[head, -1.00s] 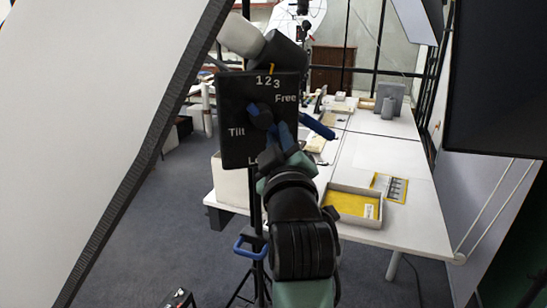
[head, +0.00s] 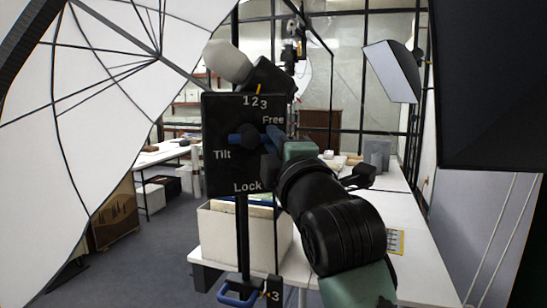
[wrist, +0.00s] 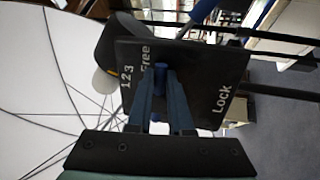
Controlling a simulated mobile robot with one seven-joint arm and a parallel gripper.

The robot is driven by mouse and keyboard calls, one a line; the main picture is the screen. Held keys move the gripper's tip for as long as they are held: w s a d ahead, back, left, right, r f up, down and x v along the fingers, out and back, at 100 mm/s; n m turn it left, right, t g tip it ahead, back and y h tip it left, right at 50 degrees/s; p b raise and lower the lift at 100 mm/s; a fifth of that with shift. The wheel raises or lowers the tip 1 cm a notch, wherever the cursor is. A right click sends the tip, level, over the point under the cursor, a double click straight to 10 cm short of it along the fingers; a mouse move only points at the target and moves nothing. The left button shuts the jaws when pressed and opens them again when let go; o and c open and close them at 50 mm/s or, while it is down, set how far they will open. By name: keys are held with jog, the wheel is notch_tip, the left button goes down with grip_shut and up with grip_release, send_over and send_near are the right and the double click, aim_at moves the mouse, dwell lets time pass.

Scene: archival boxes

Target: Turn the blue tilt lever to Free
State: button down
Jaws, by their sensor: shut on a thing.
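A black panel (head: 222,170) carries the labels 1 2 3, Free, Tilt and Lock. The blue tilt lever (head: 273,133) turns on a dark round hub in the panel's middle. Its gripped end points right, just below the word Free, and a blue stub shows left of the hub. My gripper (head: 270,145) is shut on that end, coming from the lower right; my arm hides part of the panel's right edge. In the wrist view, the fingers (wrist: 162,85) stand either side of the blue lever tip (wrist: 160,72), near the word Free.
A white umbrella (head: 85,130) fills the left. A large dark panel (head: 490,90) hangs at the right. A box (head: 235,235) stands on the white table behind the black panel. A lower blue handle (head: 230,297) sits on the stand below.

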jog(key=shift+r+n, duration=0.15)
jog(key=shift+n, duration=0.25)
jog(key=c, duration=0.8)
grip_release()
jog(key=shift+c, duration=0.2)
jog(key=shift+s, duration=0.1)
jog(key=b+v, duration=0.4)
jog(key=v, duration=0.8)
jog(key=shift+s, duration=0.35)
jog(key=shift+d, duration=0.15)
jog(key=s+a+r+m+t+h+p, duration=0.2)
jog(key=s+r+m, duration=0.3)
jog(key=m, duration=0.5)
jog(key=s+a+r+m+t+h+p, duration=0.1)
jog(key=s+a+r+m+t, duration=0.3)
jog(key=m, duration=0.6)
jog(key=s+r+t+p, duration=0.1)
jog(key=s+r, duration=0.1)
jog(key=s, duration=0.1)
jog(key=shift+a+r+m+t+h, duration=0.2)
jog(key=shift+a+m+t+h, duration=0.1)
jog(key=shift+h, duration=0.1)
